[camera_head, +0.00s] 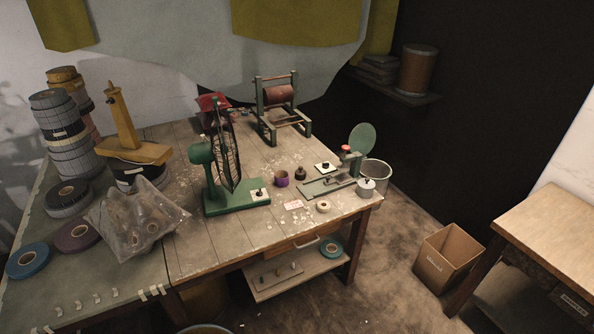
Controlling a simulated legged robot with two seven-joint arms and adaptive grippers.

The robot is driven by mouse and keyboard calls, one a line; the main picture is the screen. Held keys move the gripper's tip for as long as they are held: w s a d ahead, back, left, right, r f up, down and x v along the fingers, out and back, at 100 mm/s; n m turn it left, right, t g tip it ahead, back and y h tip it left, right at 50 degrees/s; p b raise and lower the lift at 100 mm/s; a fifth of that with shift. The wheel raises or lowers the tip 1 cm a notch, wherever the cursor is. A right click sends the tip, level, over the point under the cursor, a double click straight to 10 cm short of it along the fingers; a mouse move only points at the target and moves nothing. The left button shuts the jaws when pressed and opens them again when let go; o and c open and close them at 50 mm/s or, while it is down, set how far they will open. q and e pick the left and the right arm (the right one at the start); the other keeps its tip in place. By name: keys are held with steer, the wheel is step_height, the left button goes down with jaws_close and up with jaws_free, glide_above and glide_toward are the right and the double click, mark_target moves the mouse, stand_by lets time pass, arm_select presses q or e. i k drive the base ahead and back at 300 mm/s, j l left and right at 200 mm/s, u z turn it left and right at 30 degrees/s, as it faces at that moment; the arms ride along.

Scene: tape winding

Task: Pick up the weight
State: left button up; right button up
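A small dark knobbed piece (300,174) that looks like a weight stands on the wooden table (195,240), between the purple tape roll and the green device. A pale grey knobbed cylinder (366,188), also weight-like, is at the table's right corner. I cannot tell for certain which of them is the weight. Neither of my grippers nor my arms shows in this view.
A green fan (222,165), a purple roll (281,179), a green device (335,183) and a cream roll (323,206) crowd the table. A plastic bag (135,218) lies left. A cardboard box (447,256) stands on the floor beside another table (550,225).

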mark_target(299, 174)
steer(key=i+l+u, duration=0.1)
steer(key=i+l, duration=0.25)
steer(key=i+l+u, duration=0.15)
steer(key=i+l, duration=0.2)
steer(key=i+l+u, duration=0.1)
steer(key=i+l, duration=0.2)
steer(key=l, duration=0.25)
